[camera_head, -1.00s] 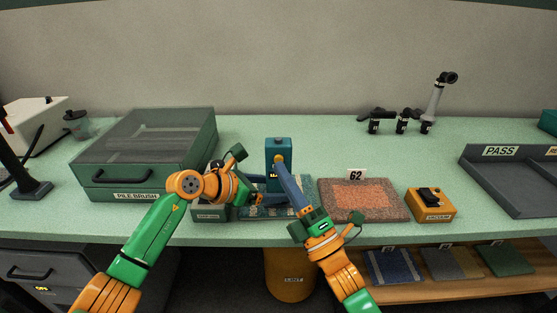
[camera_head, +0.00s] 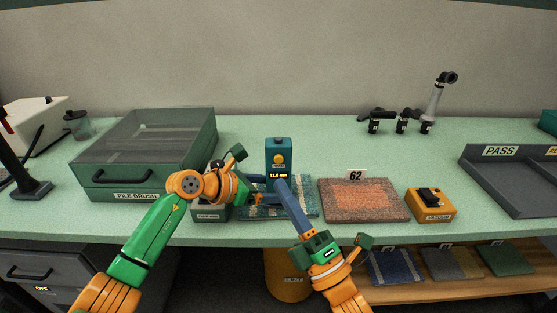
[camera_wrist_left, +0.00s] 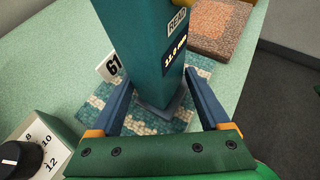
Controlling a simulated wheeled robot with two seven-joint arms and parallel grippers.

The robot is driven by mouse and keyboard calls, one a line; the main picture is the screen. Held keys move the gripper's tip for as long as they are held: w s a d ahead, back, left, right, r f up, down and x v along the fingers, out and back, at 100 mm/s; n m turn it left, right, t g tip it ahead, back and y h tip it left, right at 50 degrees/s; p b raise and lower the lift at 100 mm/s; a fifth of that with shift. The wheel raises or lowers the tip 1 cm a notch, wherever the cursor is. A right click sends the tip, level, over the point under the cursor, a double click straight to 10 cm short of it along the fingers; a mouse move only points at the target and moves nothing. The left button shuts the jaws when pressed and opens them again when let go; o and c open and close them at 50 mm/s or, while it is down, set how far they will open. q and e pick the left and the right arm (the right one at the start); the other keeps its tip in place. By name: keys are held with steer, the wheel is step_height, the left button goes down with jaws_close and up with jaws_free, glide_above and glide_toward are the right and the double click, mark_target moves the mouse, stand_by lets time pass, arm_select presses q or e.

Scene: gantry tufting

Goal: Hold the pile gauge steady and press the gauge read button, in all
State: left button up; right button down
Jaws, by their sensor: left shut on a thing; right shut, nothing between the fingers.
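The teal pile gauge (camera_head: 278,149) stands upright on a blue-and-white patterned carpet sample (camera_head: 308,208). Its round yellow read button (camera_head: 278,158) is on the front, above a small lit display (camera_head: 278,175). My left gripper (camera_wrist_left: 165,98) is shut on the gauge, one finger on each side of its lower part. The left wrist view also shows the gauge (camera_wrist_left: 145,45), a READ label and lit digits in millimetres. My right gripper (camera_head: 281,183) is shut and empty, its tips just below the display and apart from the button.
A second sample (camera_head: 335,212) tagged 62 and the orange vacuum box (camera_head: 431,208) lie to the right, then the PASS tray (camera_head: 480,175). The pile brush box (camera_head: 120,184) stands left. A dial box (camera_wrist_left: 30,150) is close to my left gripper. Bench behind the gauge is clear.

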stand_by(0.3)
arm_select(q)
steer(key=o, duration=0.8)
steer(key=shift+o, duration=0.2)
